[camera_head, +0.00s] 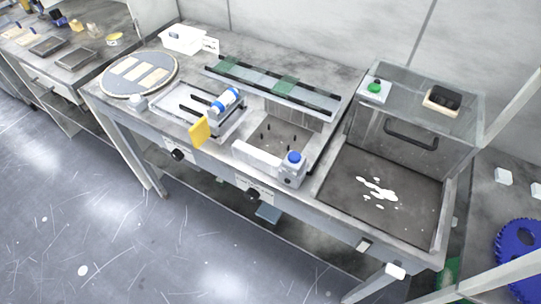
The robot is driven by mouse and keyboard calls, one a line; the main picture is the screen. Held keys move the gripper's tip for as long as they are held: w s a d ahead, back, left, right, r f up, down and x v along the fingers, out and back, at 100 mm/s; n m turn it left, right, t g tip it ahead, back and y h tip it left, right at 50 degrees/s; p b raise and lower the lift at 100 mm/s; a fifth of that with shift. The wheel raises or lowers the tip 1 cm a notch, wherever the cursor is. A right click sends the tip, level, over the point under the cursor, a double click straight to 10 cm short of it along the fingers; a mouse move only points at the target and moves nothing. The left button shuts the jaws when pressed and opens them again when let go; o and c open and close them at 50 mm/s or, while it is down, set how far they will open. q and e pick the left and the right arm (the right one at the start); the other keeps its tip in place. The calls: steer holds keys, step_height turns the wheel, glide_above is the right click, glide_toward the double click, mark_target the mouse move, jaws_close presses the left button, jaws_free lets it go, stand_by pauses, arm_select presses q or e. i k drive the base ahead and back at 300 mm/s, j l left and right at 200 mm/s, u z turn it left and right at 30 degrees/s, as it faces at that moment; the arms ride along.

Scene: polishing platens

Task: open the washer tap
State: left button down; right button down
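I cannot tell for certain which part is the washer tap. A grey block with a round blue knob (294,158) stands at the front edge of the bench, beside a recessed basin (275,137) with several dark pegs. Two black round knobs sit on the bench's front panel, one at the left (178,154) and one near the middle (252,194), each near a white label. Whether any of these is turned open or shut cannot be seen. Neither of my grippers is in view.
A clear-walled box (410,130) with a dark handle stands over a tray holding white splashes (377,188). A round platen (138,73) lies at the left, and a yellow flag (200,132) stands at the front. A blue gear (520,255) is at the right. The floor in front is clear.

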mark_target(394, 269)
steer(key=l+z, duration=0.1)
steer(key=z, duration=1.4)
steer(key=k+l, duration=0.05)
